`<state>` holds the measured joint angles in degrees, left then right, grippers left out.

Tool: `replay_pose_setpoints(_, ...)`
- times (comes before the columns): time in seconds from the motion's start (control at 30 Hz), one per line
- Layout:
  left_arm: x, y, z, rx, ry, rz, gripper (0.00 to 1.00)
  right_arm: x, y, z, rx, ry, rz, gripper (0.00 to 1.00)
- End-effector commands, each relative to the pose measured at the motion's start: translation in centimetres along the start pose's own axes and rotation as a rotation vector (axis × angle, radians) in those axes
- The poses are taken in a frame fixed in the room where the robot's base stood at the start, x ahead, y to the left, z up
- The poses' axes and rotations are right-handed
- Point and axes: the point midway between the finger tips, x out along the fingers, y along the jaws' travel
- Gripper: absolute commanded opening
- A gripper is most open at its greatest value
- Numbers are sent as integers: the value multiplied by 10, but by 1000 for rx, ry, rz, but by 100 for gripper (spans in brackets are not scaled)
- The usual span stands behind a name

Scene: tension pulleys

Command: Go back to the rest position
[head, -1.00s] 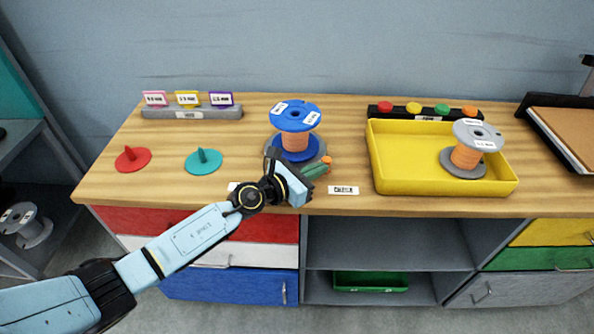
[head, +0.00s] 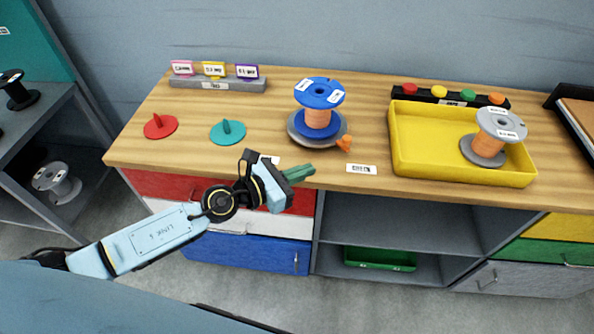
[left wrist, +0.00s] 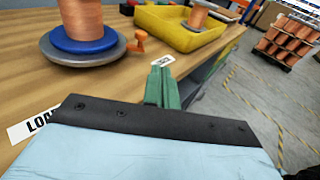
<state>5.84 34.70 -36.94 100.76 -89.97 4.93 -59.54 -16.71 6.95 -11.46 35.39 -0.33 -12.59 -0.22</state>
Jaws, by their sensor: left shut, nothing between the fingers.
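My left gripper (head: 299,174) is shut and empty, its green fingers together just off the front edge of the workbench (head: 190,152). The closed fingers (left wrist: 161,86) also show in the left wrist view. A blue-flanged spool of copper-coloured wire (head: 318,116) stands on a grey round base with an orange knob (head: 345,142), behind the gripper and apart from it. The spool also shows in the left wrist view (left wrist: 82,22). My right gripper is in neither view.
A yellow tray (head: 408,160) holds a grey spool (head: 489,140) at the right. A red disc (head: 160,127) and a teal disc (head: 227,133) lie at the left. A grey label holder (head: 215,85) stands behind them. Shelves with spools (head: 58,184) are at the far left.

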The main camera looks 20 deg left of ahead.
Motion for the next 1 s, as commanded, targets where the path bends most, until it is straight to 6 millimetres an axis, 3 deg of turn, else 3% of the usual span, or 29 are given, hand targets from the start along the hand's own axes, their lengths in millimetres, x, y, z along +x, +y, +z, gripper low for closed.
replay_pose_setpoints(0.13,-12,-3,0,0,1,0,0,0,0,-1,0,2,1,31)
replay_pose_setpoints(0.4,-15,-4,1,-9,-5,4,0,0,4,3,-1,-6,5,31)
replay_pose_setpoints(0.53,-16,-3,17,-165,-80,64,0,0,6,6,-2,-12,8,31)
replay_pose_setpoints(0.7,-40,20,51,-745,-318,299,0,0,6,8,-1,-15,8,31)
replay_pose_setpoints(0.77,-56,33,52,-1001,-409,408,0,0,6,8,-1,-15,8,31)
replay_pose_setpoints(0.9,-103,50,24,-1578,-586,683,0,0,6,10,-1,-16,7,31)
replay_pose_setpoints(1.0,-138,43,-8,-1953,-681,898,0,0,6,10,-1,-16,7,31)
